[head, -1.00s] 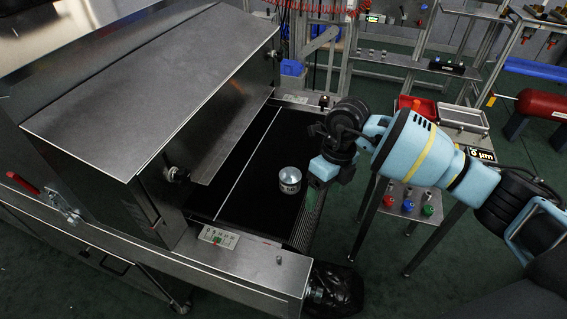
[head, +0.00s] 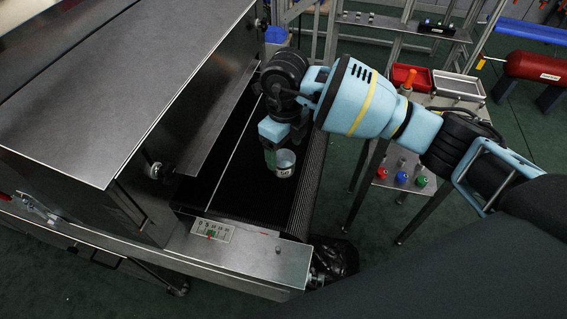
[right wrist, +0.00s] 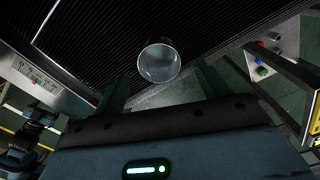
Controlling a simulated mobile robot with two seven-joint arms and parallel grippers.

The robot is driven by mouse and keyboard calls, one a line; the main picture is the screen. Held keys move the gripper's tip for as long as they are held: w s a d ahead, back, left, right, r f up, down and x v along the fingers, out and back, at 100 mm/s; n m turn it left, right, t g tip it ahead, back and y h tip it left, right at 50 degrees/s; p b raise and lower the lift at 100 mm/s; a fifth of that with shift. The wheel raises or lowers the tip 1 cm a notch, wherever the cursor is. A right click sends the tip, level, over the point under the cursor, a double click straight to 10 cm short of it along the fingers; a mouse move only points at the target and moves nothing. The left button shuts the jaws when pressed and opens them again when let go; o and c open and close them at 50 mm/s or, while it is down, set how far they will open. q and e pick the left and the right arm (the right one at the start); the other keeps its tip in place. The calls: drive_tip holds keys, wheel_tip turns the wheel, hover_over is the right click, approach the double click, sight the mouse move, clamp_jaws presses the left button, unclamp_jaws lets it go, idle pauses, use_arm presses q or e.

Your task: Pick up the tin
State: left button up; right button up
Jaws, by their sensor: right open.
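The tin (head: 286,164) is a small silvery can with a pale label, standing upright on the dryer's dark belt. My right gripper (head: 273,160) is open, close to the tin, and hides part of its left side in the head view. In the right wrist view the round top of the tin (right wrist: 159,62) shows between and just beyond the two spread fingers (right wrist: 162,78). I cannot tell whether a finger touches it.
The belt (head: 232,187) runs under the steel dryer hood (head: 110,75) on the left. To the right stands a small table with a red tray (head: 411,77) and coloured bottles (head: 401,178).

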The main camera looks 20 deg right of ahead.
sight(284, 161)
wheel_tip(284, 161, down, 5)
drive_tip(key=shift+a+f, duration=0.1)
drive_tip(key=shift+c, duration=0.2)
drive_tip(key=c, duration=1)
